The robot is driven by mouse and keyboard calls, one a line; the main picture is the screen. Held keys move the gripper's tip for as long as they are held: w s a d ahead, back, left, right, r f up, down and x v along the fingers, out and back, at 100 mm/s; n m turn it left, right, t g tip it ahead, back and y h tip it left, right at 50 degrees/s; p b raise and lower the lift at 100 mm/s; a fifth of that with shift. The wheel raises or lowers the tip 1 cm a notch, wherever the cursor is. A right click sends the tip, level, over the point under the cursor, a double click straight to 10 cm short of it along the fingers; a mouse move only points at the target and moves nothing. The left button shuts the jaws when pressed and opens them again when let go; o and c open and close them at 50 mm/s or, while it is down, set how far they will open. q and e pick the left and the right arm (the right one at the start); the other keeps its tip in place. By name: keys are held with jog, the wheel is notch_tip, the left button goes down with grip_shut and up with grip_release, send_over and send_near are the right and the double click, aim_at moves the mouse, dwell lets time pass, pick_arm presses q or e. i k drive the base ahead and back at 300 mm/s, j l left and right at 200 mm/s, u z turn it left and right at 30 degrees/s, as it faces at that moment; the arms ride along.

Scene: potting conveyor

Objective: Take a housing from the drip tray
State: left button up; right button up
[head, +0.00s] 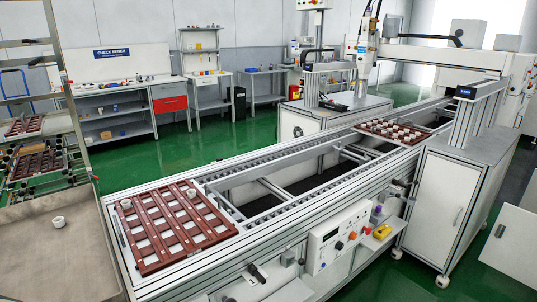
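A small white cup-shaped housing (58,222) stands alone on a broad beige surface (50,262) at the lower left. I cannot tell for certain whether this surface is the drip tray. A red-brown slotted tray (170,225) lies on the near end of the conveyor. One white housing (125,203) sits at its left edge and another (192,193) near its back right corner. A second red-brown tray (393,132) farther along the conveyor carries several white housings. Neither of my grippers shows in the head view.
A rack (38,162) with red-brown trays stands at the left, behind the beige surface. The conveyor frame (290,150) runs to the back right. A control box (338,236) and a yellow item (382,231) sit along its front side. Green floor is open behind the conveyor.

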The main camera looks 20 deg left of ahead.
aim_at(59, 222)
jog(key=u, duration=2.25)
jog(key=i+j+u, duration=0.2)
jog(key=j+u, duration=0.2)
jog(key=j, duration=0.2)
jog(key=i+j+u, duration=0.15)
jog(key=u, duration=0.3)
jog(key=i+j+u, duration=0.2)
jog(key=u, duration=0.25)
jog(key=i+j+u, duration=0.25)
jog(key=u, duration=0.2)
jog(key=i+j, duration=0.2)
jog(key=i, duration=0.2)
jog(key=i+j+z, duration=0.1)
jog(key=i, duration=0.3)
jog(key=i+j+z, duration=0.1)
jog(key=i+j, duration=0.2)
jog(key=i+l+z, duration=0.15)
jog(key=i+z, duration=1.6)
jog(key=i, duration=1)
